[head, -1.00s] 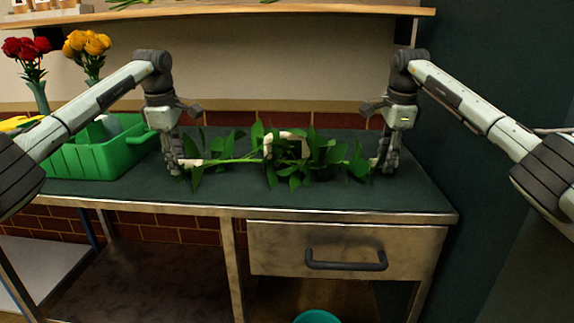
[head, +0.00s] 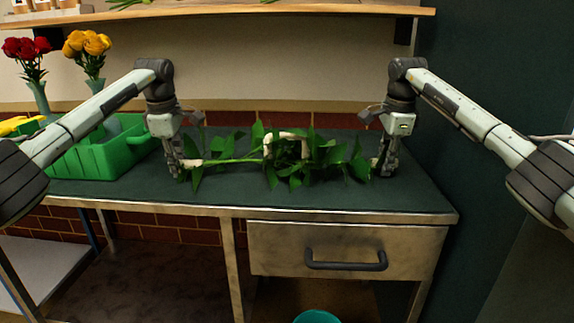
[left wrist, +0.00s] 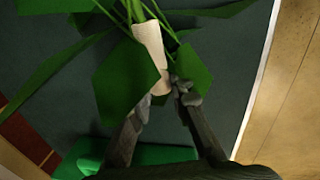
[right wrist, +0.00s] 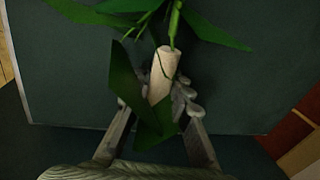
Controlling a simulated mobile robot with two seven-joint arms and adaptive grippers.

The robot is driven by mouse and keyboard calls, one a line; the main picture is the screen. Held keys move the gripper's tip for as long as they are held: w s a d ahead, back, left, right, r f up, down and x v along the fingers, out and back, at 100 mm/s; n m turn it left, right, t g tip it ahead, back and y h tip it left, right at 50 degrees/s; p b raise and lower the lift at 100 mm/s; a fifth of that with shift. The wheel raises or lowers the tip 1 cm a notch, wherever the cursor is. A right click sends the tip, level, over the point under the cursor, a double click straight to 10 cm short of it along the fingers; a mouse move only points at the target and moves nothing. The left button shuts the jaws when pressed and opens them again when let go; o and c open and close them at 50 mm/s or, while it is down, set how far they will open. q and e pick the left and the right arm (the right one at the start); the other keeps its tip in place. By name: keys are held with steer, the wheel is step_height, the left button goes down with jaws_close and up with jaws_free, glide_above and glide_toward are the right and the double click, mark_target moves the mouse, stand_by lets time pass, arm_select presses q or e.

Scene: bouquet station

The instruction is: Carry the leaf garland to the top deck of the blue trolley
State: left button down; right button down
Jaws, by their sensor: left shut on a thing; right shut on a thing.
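The leaf garland (head: 285,155) lies along the dark green bench top, a green stem with broad leaves, a pale wrapped end on each side and a pale arch near its middle. My left gripper (head: 183,168) is shut on the garland's left pale end, which shows between the fingertips in the left wrist view (left wrist: 150,50). My right gripper (head: 382,170) is shut on the right pale end, which shows in the right wrist view (right wrist: 163,75) partly behind a leaf. Both grippers point down, close to the bench top.
A green crate (head: 105,160) stands left of my left gripper, with red roses (head: 27,55) and yellow roses (head: 86,45) in vases by it. A wooden shelf (head: 250,10) runs above. The bench's front edge (head: 300,214) and drawer (head: 345,250) face me.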

arm_select(q)
steer(key=shift+r, duration=0.15)
arm_select(e)
steer(key=shift+r, duration=0.15)
